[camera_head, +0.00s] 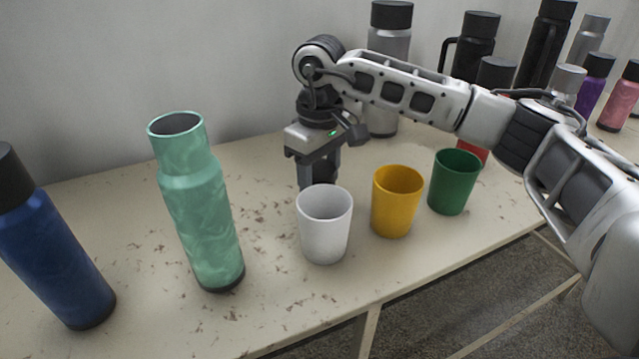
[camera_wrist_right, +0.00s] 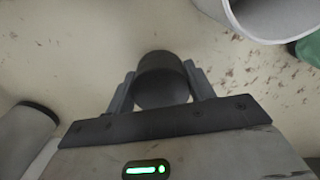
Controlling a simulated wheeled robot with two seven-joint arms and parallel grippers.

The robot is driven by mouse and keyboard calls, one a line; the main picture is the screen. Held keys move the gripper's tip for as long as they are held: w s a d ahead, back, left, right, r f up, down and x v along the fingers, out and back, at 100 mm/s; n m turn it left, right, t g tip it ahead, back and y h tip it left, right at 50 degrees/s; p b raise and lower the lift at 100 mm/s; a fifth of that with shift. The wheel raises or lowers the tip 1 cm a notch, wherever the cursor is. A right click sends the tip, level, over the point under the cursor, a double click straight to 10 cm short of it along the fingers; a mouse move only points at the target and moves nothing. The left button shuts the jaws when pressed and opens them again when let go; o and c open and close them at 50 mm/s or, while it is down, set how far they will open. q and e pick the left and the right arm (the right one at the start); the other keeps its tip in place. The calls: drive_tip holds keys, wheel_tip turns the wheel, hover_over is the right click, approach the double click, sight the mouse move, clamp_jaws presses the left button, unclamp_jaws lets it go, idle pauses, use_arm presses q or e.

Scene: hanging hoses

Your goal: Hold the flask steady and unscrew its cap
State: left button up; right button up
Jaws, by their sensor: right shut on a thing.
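The mint green flask (camera_head: 200,215) stands on the table left of the middle in the head view, slightly tilted by the lens. Its mouth is open, with no cap on it. No gripper touches it. My right gripper (camera_head: 318,172) points down behind the white cup, to the right of the flask. In the right wrist view, my right gripper (camera_wrist_right: 160,88) is shut on a dark round cap (camera_wrist_right: 162,72). The cap is low over the table; I cannot tell whether it touches it. My left gripper is in neither view.
The white cup (camera_head: 325,225) is close in front of my right gripper. A yellow cup (camera_head: 396,202) and a green cup (camera_head: 453,183) stand further right. A blue flask (camera_head: 50,255) is at far left. Several flasks, including a grey one (camera_head: 388,110), stand behind.

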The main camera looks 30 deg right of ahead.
wheel_tip(320, 180, down, 2)
drive_tip(key=shift+f, duration=0.1)
drive_tip(key=shift+f, duration=0.25)
drive_tip(key=o, duration=1.1)
drive_tip(key=shift+r, duration=0.1)
drive_tip(key=shift+c, duration=0.2)
